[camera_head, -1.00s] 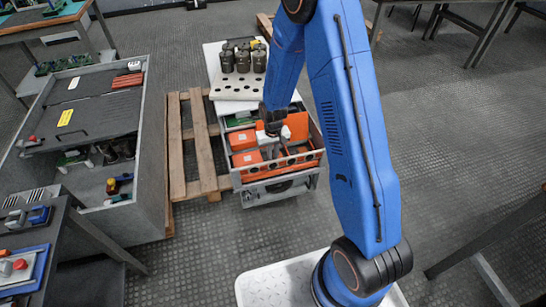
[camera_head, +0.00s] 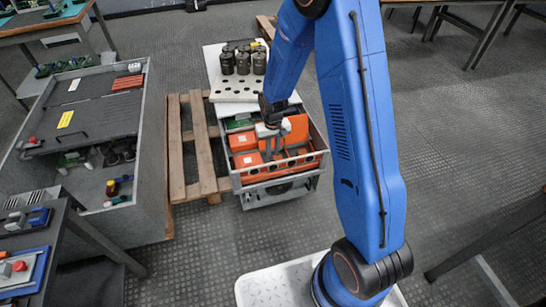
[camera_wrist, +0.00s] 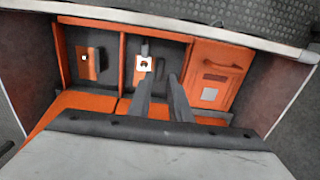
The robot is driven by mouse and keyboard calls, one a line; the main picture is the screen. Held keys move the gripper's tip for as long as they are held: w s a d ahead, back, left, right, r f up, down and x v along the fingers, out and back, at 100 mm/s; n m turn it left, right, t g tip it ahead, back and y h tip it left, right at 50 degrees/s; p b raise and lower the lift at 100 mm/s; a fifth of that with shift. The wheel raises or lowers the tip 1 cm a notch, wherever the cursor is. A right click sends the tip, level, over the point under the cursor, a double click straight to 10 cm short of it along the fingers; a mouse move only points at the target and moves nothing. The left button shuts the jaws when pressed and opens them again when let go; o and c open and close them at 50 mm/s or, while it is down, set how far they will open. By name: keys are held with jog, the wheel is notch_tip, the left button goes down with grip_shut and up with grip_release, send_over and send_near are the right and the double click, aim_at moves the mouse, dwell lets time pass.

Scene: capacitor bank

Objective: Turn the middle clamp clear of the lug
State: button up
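The orange-lined unit (camera_head: 300,133) stands open below my gripper (camera_head: 272,150). In the wrist view its back holds side-by-side bays. The middle bay (camera_wrist: 131,70) has a pale square piece with a dark mark (camera_wrist: 145,64) and a dark stub above it; I cannot tell clamp from lug there. The left bay has a small orange plate (camera_wrist: 84,66) beside a dark block. My gripper's two dark fingers (camera_wrist: 160,78) reach into the middle bay, apart, with a gap between them and nothing visibly held. The left finger overlaps the area just below the pale piece; contact cannot be told.
The right bay has an orange cover with a handle (camera_wrist: 218,75). The unit's metal front rail (camera_head: 284,167) and side walls bound the space. Behind stands a perforated white tray (camera_head: 238,90) with several dark cylinders. A grey cabinet (camera_head: 150,150) and wooden pallet (camera_head: 203,150) are at left.

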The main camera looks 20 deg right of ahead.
notch_tip(320, 180, up, 13)
jog(key=shift+f, duration=0.15)
dwell(0.6)
